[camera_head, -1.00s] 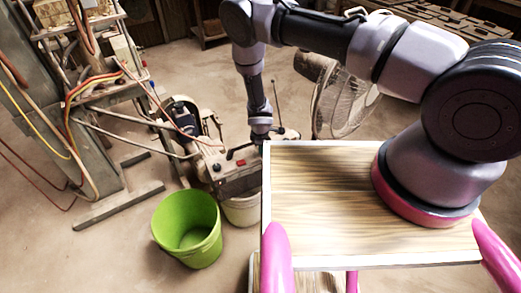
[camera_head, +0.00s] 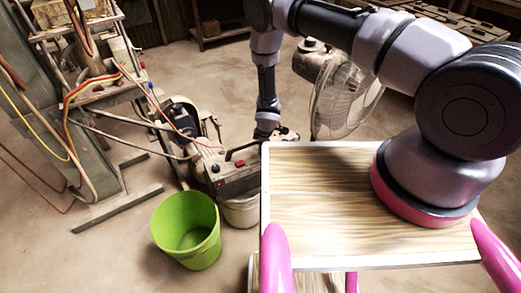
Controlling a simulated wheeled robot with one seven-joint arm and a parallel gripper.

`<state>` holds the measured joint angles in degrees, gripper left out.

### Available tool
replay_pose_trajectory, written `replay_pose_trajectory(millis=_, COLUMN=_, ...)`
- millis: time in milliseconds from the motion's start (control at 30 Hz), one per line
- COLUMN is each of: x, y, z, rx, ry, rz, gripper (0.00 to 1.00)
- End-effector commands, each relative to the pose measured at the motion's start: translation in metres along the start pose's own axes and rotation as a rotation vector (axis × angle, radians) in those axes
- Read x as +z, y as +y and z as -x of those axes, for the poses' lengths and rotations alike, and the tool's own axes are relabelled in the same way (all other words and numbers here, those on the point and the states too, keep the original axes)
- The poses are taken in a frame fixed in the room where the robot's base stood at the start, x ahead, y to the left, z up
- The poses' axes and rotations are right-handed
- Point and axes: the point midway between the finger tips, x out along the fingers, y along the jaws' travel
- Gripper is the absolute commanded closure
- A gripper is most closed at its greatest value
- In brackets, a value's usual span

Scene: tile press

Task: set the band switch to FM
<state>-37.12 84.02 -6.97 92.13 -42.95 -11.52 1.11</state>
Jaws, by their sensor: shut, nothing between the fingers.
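A grey box-shaped device (camera_head: 236,181) with a dark handle and a red part on top, likely the radio, stands beyond the left edge of the wooden board. Its band switch and markings are too small to make out. Its right end is hidden by the board and my arm. My gripper (camera_head: 279,136) points down at the device's right end, just behind the board's far left corner. Its fingers look shut with nothing held, and their tips are mostly hidden. I cannot tell whether it touches the device.
A green bucket (camera_head: 169,227) stands on the floor at left front, and a pale bucket (camera_head: 242,212) is below the device. A fan (camera_head: 345,100) stands right of my gripper. A large machine with hoses (camera_head: 75,110) fills the left. Open floor lies between.

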Motion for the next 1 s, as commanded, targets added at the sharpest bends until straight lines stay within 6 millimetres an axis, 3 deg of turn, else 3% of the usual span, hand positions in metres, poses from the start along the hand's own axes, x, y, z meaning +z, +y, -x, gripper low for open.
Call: replay_pose_trajectory(millis=1000, x=0.019, y=0.012, z=0.006, rx=-0.044, ry=0.068, rz=-0.017, gripper=1.0)
